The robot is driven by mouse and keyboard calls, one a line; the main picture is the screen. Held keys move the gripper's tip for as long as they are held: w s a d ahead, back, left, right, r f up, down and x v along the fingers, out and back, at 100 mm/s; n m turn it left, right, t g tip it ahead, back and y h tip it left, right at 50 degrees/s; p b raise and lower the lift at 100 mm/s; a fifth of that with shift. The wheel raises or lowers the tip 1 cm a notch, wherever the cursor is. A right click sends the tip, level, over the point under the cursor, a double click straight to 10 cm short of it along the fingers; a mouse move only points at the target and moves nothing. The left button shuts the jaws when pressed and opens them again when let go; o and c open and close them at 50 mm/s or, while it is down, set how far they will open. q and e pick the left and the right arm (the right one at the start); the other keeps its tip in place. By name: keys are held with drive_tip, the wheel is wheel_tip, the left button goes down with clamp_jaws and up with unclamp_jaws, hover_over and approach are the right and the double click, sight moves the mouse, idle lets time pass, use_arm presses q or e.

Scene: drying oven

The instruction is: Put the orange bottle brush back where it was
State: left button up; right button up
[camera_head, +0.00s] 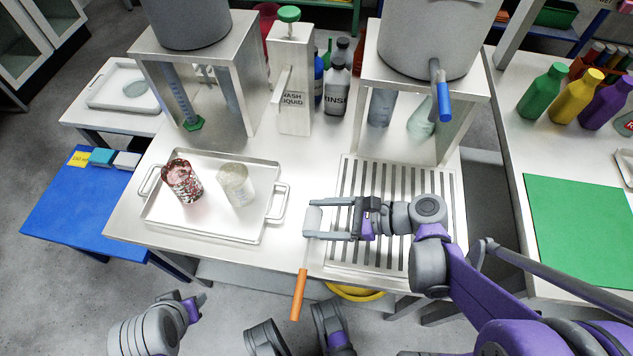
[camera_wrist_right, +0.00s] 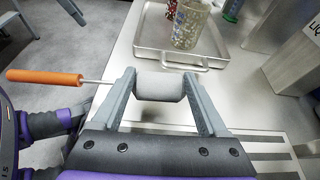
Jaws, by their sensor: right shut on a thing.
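The bottle brush has an orange handle (camera_head: 298,294) and a pale grey cylindrical head (camera_head: 313,218). My right gripper (camera_head: 312,218) is shut on the brush head, near the front edge of the steel table. The handle points toward the front, past the table edge. In the right wrist view the head (camera_wrist_right: 161,86) sits between the two fingers, and the orange handle (camera_wrist_right: 44,77) sticks out left on a thin metal rod. My left gripper (camera_head: 196,302) is low at the bottom left, away from the brush; its jaw opening is unclear.
A steel tray (camera_head: 225,228) holds a red-stained beaker (camera_head: 182,180) and a cloudy beaker (camera_head: 236,184). A slatted drain rack (camera_head: 345,262) lies under my right arm. Behind stand a wash-liquid dispenser (camera_head: 292,85) and a tank with a blue-handled tap (camera_head: 444,101).

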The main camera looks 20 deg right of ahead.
drive_tip(key=w+d, duration=0.3)
drive_tip(key=w, duration=0.1)
drive_tip(key=w+d+b, duration=0.1)
drive_tip(key=w+d, duration=0.2)
drive_tip(key=w, duration=0.2)
drive_tip(key=w+d+b, duration=0.1)
drive_tip(key=w+d, duration=0.2)
drive_tip(key=w, duration=0.2)
drive_tip(key=shift+w, duration=0.2)
drive_tip(key=shift+w+d+f, duration=0.1)
wheel_tip(320, 180, down, 4)
drive_tip(key=shift+r+b, duration=0.25)
drive_tip(key=shift+b, duration=0.4)
drive_tip(key=shift+r, duration=0.1)
